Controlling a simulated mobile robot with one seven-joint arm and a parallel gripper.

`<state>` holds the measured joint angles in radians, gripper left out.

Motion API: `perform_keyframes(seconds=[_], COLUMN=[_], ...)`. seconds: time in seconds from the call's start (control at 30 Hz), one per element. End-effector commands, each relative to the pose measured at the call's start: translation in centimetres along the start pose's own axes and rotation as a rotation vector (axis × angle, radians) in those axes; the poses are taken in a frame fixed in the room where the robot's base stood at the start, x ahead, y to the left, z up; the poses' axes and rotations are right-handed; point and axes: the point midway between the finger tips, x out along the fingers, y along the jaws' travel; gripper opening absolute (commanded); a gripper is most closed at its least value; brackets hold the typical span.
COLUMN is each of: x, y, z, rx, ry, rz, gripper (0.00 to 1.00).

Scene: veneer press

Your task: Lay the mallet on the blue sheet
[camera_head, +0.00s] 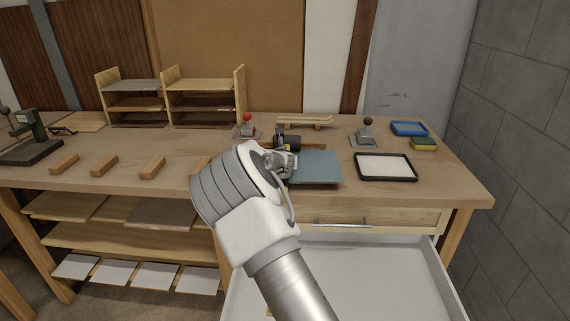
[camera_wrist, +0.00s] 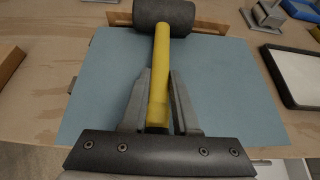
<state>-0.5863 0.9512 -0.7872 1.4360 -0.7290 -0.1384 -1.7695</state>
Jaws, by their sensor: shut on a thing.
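The mallet (camera_wrist: 163,54) has a dark grey cylindrical head and a yellow handle with a dark end. My gripper (camera_wrist: 161,84) is shut on the yellow handle in the wrist view, with the head pointing away toward the back edge of the blue sheet. The blue sheet (camera_wrist: 226,92) lies flat on the bench under the mallet; I cannot tell whether the mallet touches it. In the head view the blue sheet (camera_head: 318,168) is partly covered by my arm, and only part of the mallet (camera_head: 293,143) shows by my gripper (camera_head: 288,160).
Right of the sheet lies a black-rimmed white tray (camera_head: 385,181). Behind are a lever with a dark knob (camera_head: 366,133), a red-knobbed lever (camera_head: 247,127), a blue tray (camera_head: 409,125) and a sponge (camera_head: 424,143). Wooden blocks (camera_head: 104,165) lie left. An open drawer (camera_head: 345,290) juts out in front.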

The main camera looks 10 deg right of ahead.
Motion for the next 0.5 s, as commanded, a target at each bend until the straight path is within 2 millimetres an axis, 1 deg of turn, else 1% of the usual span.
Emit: perform_keyframes(seconds=[0.1, 0.13, 0.2, 0.3, 0.5], x=[-0.04, 0.01, 0.01, 0.00, -0.01], y=[-0.07, -0.08, -0.09, -0.08, -0.07], z=[0.10, -0.13, -0.12, -0.10, -0.06], rx=[0.001, 0.000, 0.000, 0.000, 0.000], ry=[0.000, 0.003, 0.003, 0.003, 0.002], rz=[-0.001, -0.002, -0.002, -0.002, -0.001], gripper=[0.00, 0.30, 0.43, 0.58, 0.58])
